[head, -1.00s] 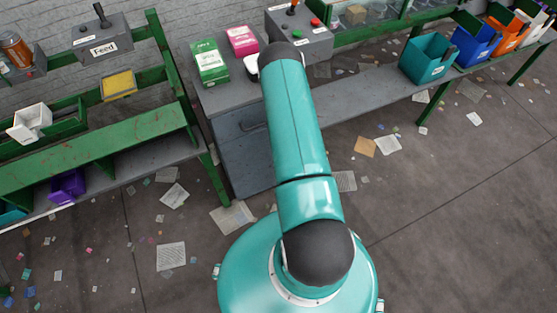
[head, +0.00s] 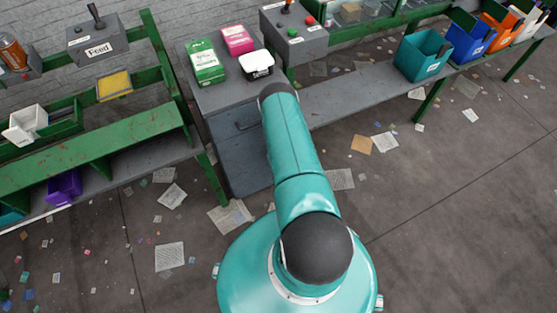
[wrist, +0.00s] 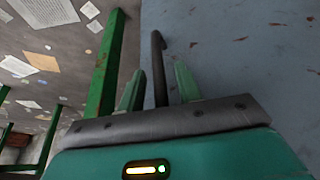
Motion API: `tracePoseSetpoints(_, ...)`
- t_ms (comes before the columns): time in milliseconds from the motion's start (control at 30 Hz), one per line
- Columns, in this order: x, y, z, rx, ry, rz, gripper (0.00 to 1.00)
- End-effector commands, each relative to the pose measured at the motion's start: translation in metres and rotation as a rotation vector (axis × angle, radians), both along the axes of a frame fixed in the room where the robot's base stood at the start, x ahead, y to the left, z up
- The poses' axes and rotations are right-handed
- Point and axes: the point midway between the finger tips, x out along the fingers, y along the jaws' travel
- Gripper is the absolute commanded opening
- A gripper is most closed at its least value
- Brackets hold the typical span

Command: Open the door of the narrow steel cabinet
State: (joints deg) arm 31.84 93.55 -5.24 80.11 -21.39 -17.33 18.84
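The narrow steel cabinet (head: 215,100) stands between the green benches in the head view, its grey front door (head: 243,160) shut. My gripper (wrist: 158,85) is open, with one green finger on each side of the handle and gaps showing between. I cannot tell how deep the handle sits between the fingers. My arm hides the gripper in the head view.
A green box (head: 206,63), a pink box (head: 238,40) and a white tub (head: 257,65) stand on the cabinet. A green bench leg (wrist: 105,65) is close left of the gripper in the wrist view. The floor in front holds only scattered papers (head: 170,256).

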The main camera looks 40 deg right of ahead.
Motion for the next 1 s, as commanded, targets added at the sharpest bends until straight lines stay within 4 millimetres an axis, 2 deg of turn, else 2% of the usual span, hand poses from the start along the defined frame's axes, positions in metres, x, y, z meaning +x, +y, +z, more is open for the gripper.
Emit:
tracePoseSetpoints(100,0.000,0.000,0.000,0.000,0.000,0.000,0.32)
tracePoseSetpoints(267,0.000,0.000,0.000,0.000,-0.001,0.000,0.01)
tracePoseSetpoints(667,-0.004,0.004,0.000,0.002,-0.001,-0.019,0.00)
tracePoseSetpoints(833,-0.016,0.012,0.000,0.004,0.000,-0.075,0.00)
tracePoseSetpoints(1000,-0.038,0.028,0.000,0.005,0.000,-0.181,0.00)
